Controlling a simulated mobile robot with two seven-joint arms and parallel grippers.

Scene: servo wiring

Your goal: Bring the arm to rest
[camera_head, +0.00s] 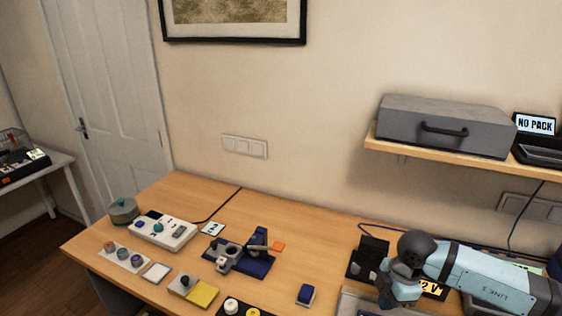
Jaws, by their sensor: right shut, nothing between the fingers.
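My left gripper and left arm are not in view.
The wooden desk (150,205) holds a white control box (163,230), a round pot (123,210), a blue fixture (250,262), a yellow pad (203,294) and a small blue block (306,294). A shelf (440,152) carries a grey case (445,126).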

